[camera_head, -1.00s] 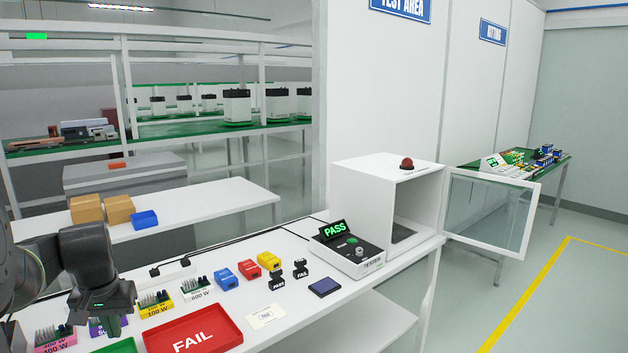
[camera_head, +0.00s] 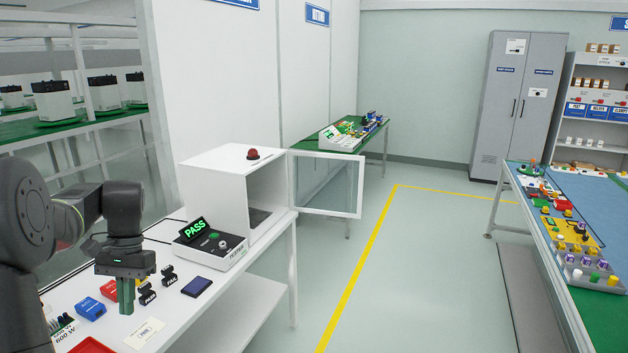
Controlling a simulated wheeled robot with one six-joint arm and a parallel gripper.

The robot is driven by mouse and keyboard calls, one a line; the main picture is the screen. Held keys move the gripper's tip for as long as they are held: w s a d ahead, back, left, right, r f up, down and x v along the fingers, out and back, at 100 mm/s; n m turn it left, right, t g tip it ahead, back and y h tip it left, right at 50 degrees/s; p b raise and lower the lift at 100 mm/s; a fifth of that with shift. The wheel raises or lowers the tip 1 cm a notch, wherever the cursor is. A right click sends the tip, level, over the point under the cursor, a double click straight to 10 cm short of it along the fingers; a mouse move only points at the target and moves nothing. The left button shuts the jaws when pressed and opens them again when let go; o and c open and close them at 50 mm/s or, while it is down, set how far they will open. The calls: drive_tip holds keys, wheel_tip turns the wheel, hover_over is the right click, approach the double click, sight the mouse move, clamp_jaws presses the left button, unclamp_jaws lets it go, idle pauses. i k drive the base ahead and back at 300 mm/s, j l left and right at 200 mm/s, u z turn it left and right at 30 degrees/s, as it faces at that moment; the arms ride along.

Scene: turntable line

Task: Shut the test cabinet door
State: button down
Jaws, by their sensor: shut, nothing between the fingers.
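The test cabinet (camera_head: 215,193) is a white box with a red dome (camera_head: 253,154) on top, standing at the far end of the white bench (camera_head: 262,284). Its interior looks empty. Its door (camera_head: 327,184), a white frame with a clear pane, stands wide open and extends to the right from the cabinet's right edge. My gripper (camera_head: 126,300) is at the left, pointing down above the bench. It is shut and empty, well to the left of the door and apart from it.
A tester (camera_head: 212,246) reading PASS stands in front of the cabinet. Small blocks, black stamps and a dark blue pad (camera_head: 197,287) lie near my gripper. Open floor (camera_head: 420,280) with a yellow line lies right of the bench. A green-topped table (camera_head: 340,140) stands behind the door.

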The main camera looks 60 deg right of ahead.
sight(290, 153)
drive_tip(key=l+z, duration=0.5)
drive_tip(key=i+l+z, duration=0.1)
drive_tip(key=l+z, duration=0.2)
drive_tip(key=z, duration=0.2)
drive_tip(key=i+l+z, duration=0.1)
drive_tip(key=l+z, duration=0.25)
drive_tip(key=z, duration=0.15)
drive_tip(key=i+l+z, duration=0.2)
drive_tip(key=z, duration=0.25)
drive_tip(key=i+l+z, duration=0.25)
drive_tip(key=z, duration=0.25)
drive_tip(key=i+l+z, duration=0.15)
drive_tip(key=z, duration=0.35)
drive_tip(key=i+l+u, duration=0.1)
drive_tip(key=i+u, duration=0.15)
drive_tip(key=i, duration=0.25)
drive_tip(key=i+l+u, duration=0.25)
drive_tip(key=i, duration=0.2)
drive_tip(key=i+l+u, duration=0.1)
drive_tip(key=u, duration=0.35)
drive_tip(key=i+l+u, duration=0.25)
drive_tip(key=u, duration=0.2)
drive_tip(key=i+l+u, duration=0.15)
drive_tip(key=u, duration=0.3)
drive_tip(key=l+u, duration=0.45)
drive_tip(key=i+j, duration=0.05)
drive_tip(key=i, duration=0.05)
